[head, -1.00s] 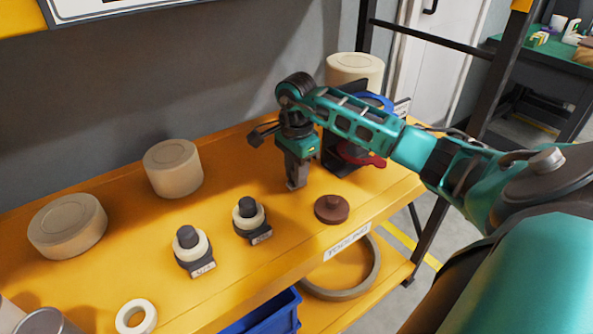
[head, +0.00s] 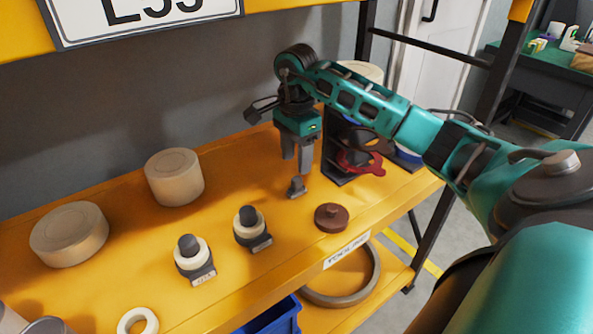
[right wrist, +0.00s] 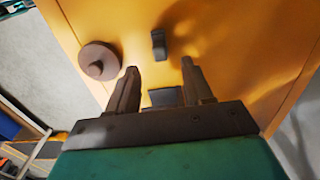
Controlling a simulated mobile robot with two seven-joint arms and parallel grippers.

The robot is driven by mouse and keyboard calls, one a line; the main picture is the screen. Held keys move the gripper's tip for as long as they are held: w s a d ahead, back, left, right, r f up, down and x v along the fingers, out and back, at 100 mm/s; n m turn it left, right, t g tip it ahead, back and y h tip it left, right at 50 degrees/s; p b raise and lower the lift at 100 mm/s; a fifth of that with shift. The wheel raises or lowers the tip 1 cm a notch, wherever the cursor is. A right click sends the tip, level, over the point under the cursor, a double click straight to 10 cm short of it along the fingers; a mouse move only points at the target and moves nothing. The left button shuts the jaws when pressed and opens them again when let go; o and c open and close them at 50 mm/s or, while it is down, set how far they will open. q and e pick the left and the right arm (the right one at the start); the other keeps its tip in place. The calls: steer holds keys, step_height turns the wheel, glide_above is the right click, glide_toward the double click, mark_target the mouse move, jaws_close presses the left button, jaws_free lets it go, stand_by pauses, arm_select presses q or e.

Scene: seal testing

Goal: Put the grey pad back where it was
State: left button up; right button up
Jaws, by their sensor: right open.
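A small dark grey piece with an upright grip, apparently the grey pad (head: 297,187), rests on the orange shelf. My right gripper (head: 297,165) hangs just above it, fingers pointing down, open and empty. In the right wrist view the grey piece (right wrist: 158,43) shows beyond the gap between the spread fingers (right wrist: 158,80), apart from both. A dark flat square (right wrist: 165,96) shows between the fingers there; I cannot tell what it is. My left gripper is not in view.
A dark rack (head: 338,172) with a red piece (head: 362,163) stands right of the gripper. Two dark posts with cream rings (head: 193,258) (head: 251,228) and beige cylinders (head: 174,177) stand left.

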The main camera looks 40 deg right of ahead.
mark_target(296, 178)
step_height(296, 178, up, 5)
steer(key=shift+r, duration=0.1)
stand_by(0.7)
